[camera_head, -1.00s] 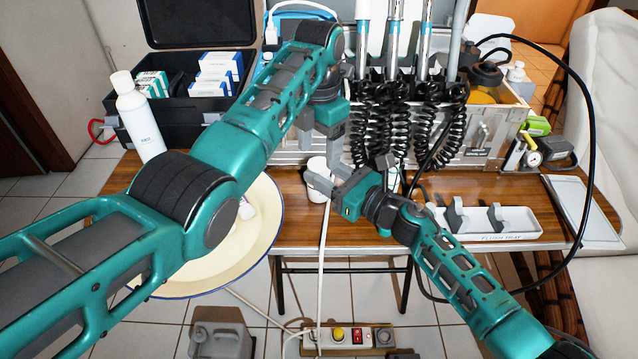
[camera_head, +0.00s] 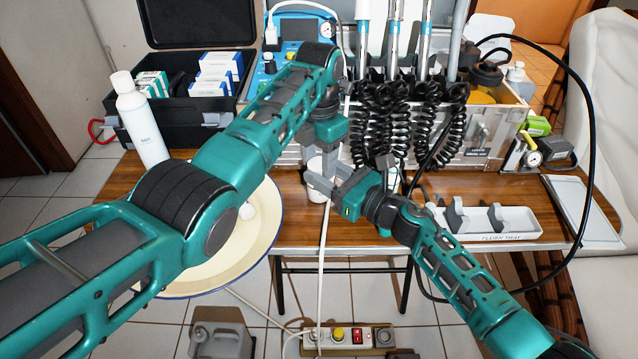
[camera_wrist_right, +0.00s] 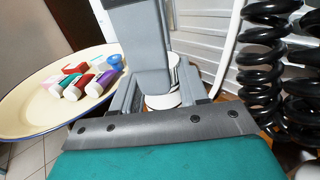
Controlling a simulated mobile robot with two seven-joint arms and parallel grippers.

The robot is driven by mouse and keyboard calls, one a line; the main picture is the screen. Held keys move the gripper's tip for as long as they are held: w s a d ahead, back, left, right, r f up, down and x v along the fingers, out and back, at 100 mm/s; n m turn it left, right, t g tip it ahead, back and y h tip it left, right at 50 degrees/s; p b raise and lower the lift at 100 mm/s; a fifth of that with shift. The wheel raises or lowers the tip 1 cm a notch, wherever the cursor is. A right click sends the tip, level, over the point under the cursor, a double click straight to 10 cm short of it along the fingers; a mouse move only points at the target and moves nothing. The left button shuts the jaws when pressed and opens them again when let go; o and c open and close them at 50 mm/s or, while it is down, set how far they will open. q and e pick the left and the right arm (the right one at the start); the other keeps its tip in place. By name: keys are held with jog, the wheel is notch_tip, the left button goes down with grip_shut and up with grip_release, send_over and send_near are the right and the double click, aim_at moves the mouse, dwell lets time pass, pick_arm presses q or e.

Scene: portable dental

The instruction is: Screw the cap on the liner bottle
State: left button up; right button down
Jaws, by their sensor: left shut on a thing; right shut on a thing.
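The white liner bottle (camera_head: 317,194) stands near the table's front edge, partly hidden by grippers. My right gripper (camera_head: 325,181) is shut around it from the right. The bottle also shows in the right wrist view (camera_wrist_right: 161,101), between the right gripper's grey fingers (camera_wrist_right: 160,92). My left gripper (camera_head: 328,158) reaches down from above and is shut at the bottle's top. Its grey fingers block most of the top in the right wrist view. The cap is hidden or cannot be told apart from the white bottle, so I cannot see how it sits.
A cream enamel basin (camera_head: 262,245) with several small coloured bottles (camera_wrist_right: 85,82) is on the left. Black coiled hoses (camera_head: 375,125) hang close behind the grippers. A white flush tray (camera_head: 510,222) lies on the right. A white cable (camera_head: 322,250) hangs over the front edge.

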pick_arm(q)
jog(key=shift+c, duration=1.4)
pick_arm(e)
jog(key=shift+f, duration=0.1)
pick_arm(q)
jog(key=o, duration=1.1)
jog(key=shift+r, duration=2.3)
jog(key=shift+o, duration=0.2)
jog(key=o, duration=0.5)
notch_tip(320, 180, up, 12)
jog(key=shift+f, duration=0.1)
